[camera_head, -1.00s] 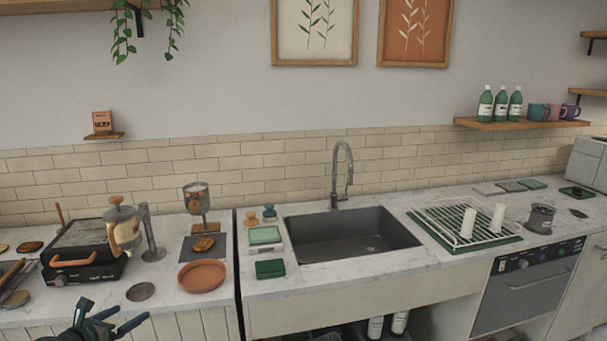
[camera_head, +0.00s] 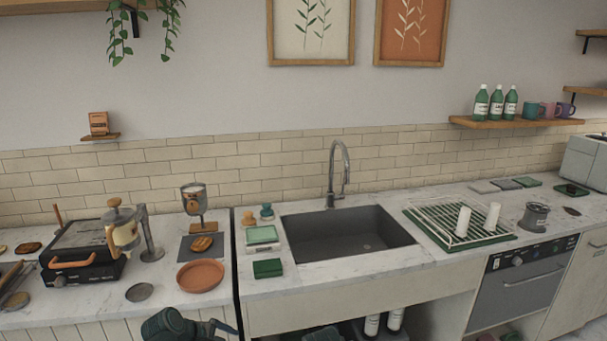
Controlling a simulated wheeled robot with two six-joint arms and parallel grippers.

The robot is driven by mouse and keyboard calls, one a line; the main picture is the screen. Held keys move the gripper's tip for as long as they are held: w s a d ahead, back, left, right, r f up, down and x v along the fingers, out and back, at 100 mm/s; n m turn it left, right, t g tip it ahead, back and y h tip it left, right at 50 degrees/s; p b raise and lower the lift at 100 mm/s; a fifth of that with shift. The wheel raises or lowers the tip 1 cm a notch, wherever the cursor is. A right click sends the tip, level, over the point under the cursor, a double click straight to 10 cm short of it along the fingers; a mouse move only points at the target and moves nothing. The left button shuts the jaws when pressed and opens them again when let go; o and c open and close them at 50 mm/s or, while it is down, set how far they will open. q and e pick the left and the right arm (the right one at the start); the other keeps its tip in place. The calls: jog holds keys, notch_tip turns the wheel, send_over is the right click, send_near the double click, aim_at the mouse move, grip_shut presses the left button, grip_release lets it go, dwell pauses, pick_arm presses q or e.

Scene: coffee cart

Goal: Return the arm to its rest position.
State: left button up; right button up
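My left gripper (camera_head: 222,329) is low at the bottom edge of the head view, in front of the left counter. My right gripper is not in view.
The sink (camera_head: 345,235) is empty. A drying rack (camera_head: 455,222) with two white cups stands right of it.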

pick_arm(q)
jog(key=s+d+f+m+g+y+p, duration=0.1)
jog(key=s+d+m+g+y, duration=0.4)
jog(key=s+d+m, duration=0.8)
jog(key=m+y+p, duration=0.1)
jog(key=m, duration=0.5)
jog(key=shift+s+d+f, duration=0.2)
jog(key=shift+d+f, duration=0.05)
jog(key=shift+f, duration=0.05)
